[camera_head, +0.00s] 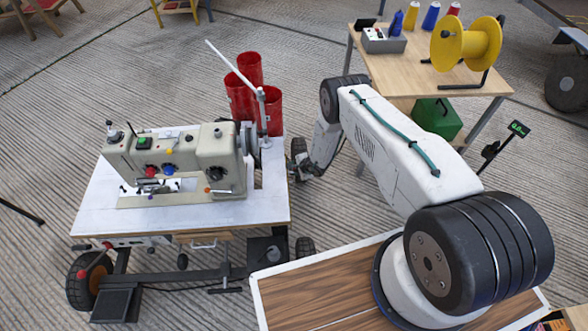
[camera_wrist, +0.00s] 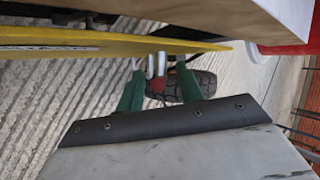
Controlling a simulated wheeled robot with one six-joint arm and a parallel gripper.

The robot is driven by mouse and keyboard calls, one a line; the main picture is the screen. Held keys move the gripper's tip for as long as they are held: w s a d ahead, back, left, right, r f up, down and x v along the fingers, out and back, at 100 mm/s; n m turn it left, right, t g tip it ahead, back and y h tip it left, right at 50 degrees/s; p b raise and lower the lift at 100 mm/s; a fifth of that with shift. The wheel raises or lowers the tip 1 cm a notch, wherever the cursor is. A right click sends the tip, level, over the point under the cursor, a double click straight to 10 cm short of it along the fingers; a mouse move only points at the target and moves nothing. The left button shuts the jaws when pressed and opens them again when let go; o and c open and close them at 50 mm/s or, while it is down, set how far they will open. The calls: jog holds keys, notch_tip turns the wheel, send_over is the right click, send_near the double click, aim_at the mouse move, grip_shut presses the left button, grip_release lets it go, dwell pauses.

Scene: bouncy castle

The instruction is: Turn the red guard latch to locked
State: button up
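A cream sewing machine (camera_head: 180,160) stands on a white-topped cart table (camera_head: 240,210). A red knob (camera_head: 151,172) is on the machine's front, and a red-ended lever (camera_head: 82,273) is under the table's left side. I cannot tell which red part is the guard latch. My gripper (camera_head: 297,172) is at the table's right edge, small and partly unclear in the head view. In the wrist view its green fingers (camera_wrist: 158,92) are apart. A small red part (camera_wrist: 158,86) and metal rods (camera_wrist: 156,65) show between them; I cannot tell if they touch.
Red cylinders (camera_head: 240,95) stand behind the machine, beside a white arm on a post (camera_head: 262,115). A wooden table (camera_head: 430,75) with a yellow spool (camera_head: 466,43) is at the back right. A yellow panel (camera_wrist: 90,45) lies close beyond the fingers in the wrist view.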

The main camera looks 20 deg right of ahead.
jog(key=v, duration=0.7)
jog(key=shift+r, duration=0.25)
jog(key=shift+s+d, duration=0.15)
jog(key=shift+d, duration=0.05)
